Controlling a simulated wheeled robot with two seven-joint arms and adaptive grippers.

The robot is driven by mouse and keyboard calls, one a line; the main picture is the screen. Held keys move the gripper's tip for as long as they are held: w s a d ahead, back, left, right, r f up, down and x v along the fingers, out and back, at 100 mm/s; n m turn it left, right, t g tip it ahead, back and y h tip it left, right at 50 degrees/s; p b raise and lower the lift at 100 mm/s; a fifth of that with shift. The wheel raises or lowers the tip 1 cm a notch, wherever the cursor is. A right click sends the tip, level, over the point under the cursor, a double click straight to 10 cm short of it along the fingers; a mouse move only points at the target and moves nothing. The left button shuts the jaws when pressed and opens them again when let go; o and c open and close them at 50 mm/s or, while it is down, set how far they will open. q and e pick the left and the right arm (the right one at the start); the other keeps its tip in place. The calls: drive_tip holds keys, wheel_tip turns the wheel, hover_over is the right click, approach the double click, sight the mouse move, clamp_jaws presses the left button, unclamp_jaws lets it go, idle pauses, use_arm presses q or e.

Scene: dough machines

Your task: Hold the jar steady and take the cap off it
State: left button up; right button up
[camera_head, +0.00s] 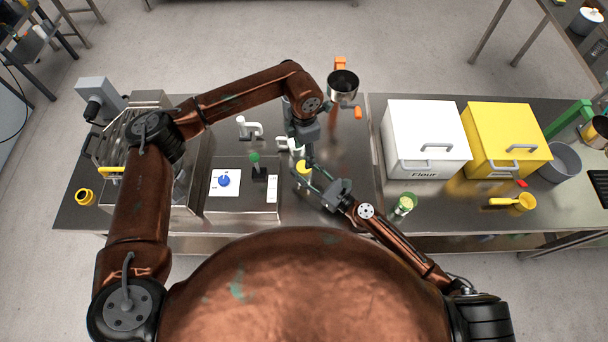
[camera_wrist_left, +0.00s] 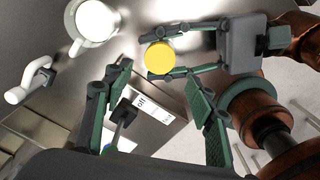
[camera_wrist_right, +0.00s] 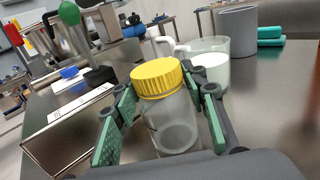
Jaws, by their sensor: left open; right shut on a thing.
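The jar (camera_wrist_right: 172,125) is clear and upright on the steel counter, with a ribbed yellow cap (camera_wrist_right: 158,77) on top. The cap also shows in the head view (camera_head: 304,167) and from above in the left wrist view (camera_wrist_left: 159,57). My right gripper (camera_wrist_right: 167,95) is shut on the jar, one finger on each side, below the cap. My left gripper (camera_wrist_left: 160,72) is open and empty, above the counter close to the jar. Its fingers point towards the cap, which lies near the gap between the fingertips. In the head view the left wrist partly hides the jar.
A white-filled cup (camera_wrist_right: 210,65) stands just behind the jar. A control box (camera_head: 240,204) with a blue button (camera_head: 224,180) and a green-knobbed lever (camera_head: 256,160) is left of it. White (camera_head: 427,125) and yellow (camera_head: 505,130) bins stand right. Counter between jar and bins is mostly clear.

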use_arm(q)
drive_tip(key=s+d+r+m+g+h, duration=0.2)
drive_tip(key=s+d+r+h, duration=0.3)
drive_tip(key=d+r, duration=0.4)
drive_tip(key=s+d+r+m+g+h, duration=0.1)
drive_tip(key=s+d+r+m+h, duration=0.15)
drive_tip(key=d+r+h, duration=0.7)
drive_tip(key=w+d+r+n+t+h, duration=0.5)
drive_tip(key=w+r, duration=0.4)
drive_tip(key=r, duration=0.5)
drive_tip(key=w+r+n+t+y, duration=0.1)
drive_tip(key=w+n+t+y, duration=0.2)
drive_tip(key=w, duration=0.4)
drive_tip(key=w+a+f+n+t+y, duration=0.4)
drive_tip(key=w+f+t, duration=0.15)
drive_tip(key=w, duration=0.25)
drive_tip(key=m+g+y, duration=0.3)
drive_tip(key=g+y, duration=0.8)
drive_tip(key=y, duration=0.2)
approach(304, 174)
drive_tip(key=shift+w+a+f+t+h, duration=0.1)
drive_tip(key=shift+w+t+h, duration=0.05)
drive_tip(key=shift+w, duration=0.35)
drive_tip(key=shift+w+a+f+t+h, duration=0.1)
drive_tip(key=shift+w, duration=0.45)
drive_tip(key=shift+f, duration=3.85)
